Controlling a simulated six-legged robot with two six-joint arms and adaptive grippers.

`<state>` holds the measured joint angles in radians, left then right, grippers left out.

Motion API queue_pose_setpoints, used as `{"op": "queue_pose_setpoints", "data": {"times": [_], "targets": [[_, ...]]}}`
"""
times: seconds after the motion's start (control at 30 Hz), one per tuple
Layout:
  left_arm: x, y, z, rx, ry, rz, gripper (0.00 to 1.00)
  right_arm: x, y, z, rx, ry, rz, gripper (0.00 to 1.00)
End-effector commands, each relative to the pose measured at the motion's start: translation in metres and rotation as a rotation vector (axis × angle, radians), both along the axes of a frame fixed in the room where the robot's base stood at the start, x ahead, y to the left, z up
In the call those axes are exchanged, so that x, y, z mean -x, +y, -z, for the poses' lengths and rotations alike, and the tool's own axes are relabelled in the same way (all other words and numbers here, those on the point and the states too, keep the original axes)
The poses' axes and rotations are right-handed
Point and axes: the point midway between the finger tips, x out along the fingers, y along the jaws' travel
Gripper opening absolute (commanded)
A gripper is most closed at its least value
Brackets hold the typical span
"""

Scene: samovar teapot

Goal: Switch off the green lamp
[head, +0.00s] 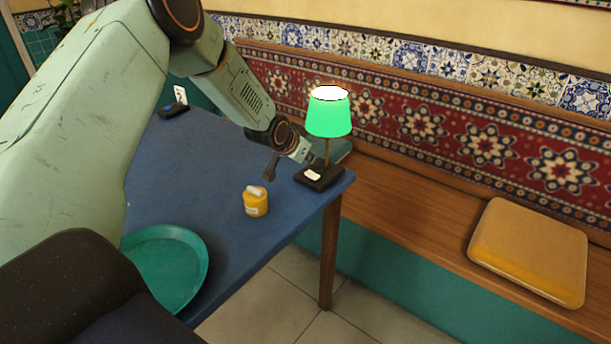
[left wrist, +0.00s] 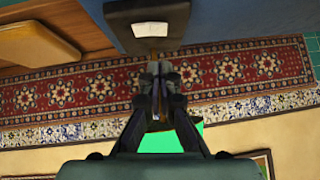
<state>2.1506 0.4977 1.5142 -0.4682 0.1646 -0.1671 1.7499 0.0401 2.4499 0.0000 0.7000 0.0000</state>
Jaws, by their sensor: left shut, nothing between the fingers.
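The green lamp (head: 328,117) stands at the far right corner of the blue table, and its shade glows with a bright white top. Its dark base (head: 324,183) carries a pale rocker switch (head: 313,175). In the left wrist view the base (left wrist: 178,12) and the switch (left wrist: 150,29) are at the top, and part of the green shade (left wrist: 158,143) shows behind the fingers. My left gripper (head: 303,155) is shut and empty, beside the lamp's stem and above the base, apart from the switch. Its closed fingertips (left wrist: 160,72) point toward the base. My right gripper is not in view.
A yellow lidded pot (head: 256,203) stands on the blue table (head: 215,160) left of the lamp. A green plate (head: 165,268) lies at the near edge. A small dark stand with a white card (head: 180,95) is at the back. A wooden bench (head: 410,195) holds a yellow cushion (head: 530,248).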

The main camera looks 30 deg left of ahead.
Motion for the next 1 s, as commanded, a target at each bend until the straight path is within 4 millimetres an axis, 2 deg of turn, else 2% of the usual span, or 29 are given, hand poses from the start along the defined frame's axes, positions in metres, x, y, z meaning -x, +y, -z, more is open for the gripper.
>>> {"op": "queue_pose_setpoints", "data": {"times": [0.03, 0.1, 0.27, 1.0], "targets": [[0.002, 0.001, 0.014, 0.0, 0.004, 0.0, 0.0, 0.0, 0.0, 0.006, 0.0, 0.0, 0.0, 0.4], [0.002, 0.002, 0.023, 0.0, 0.004, 0.0, 0.0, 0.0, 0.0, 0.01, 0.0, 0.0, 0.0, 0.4], [0.001, 0.004, 0.034, 0.0, 0.003, 0.0, 0.0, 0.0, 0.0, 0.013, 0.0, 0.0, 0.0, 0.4], [0.002, 0.005, 0.044, 0.001, 0.004, 0.001, 0.0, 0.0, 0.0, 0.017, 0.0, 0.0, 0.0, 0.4]]}}
